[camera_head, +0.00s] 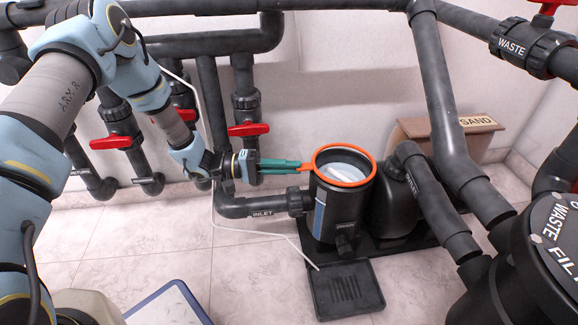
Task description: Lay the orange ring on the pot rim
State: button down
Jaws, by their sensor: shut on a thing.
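The orange ring (371,154) is at the top of the black pot (327,215), around its round opening. It looks level and lines up with the pot rim, but I cannot tell whether it rests on the rim or is slightly above it. My gripper (301,167) comes in from the left with its green fingers shut on the ring's left side, where an orange tab shows. A pale, whitish interior shows through the ring. The rim itself is mostly hidden by the ring.
A black square lid or tray (346,288) lies on the floor before the pot. A pipe marked INLET (262,209) joins the pot's left side. Red-handled valves (248,130) stand behind my gripper. A large black filter (530,270) is at right.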

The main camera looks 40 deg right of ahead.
jog(key=shift+f, duration=0.6)
jog(key=c, duration=0.9)
grip_release()
jog(key=shift+v, duration=2.95)
jog(key=shift+w, duration=0.1)
jog(key=p+v, duration=0.3)
jog(key=v, duration=0.7)
jog(key=shift+w+a, duration=0.2)
jog(key=shift+a, duration=0.05)
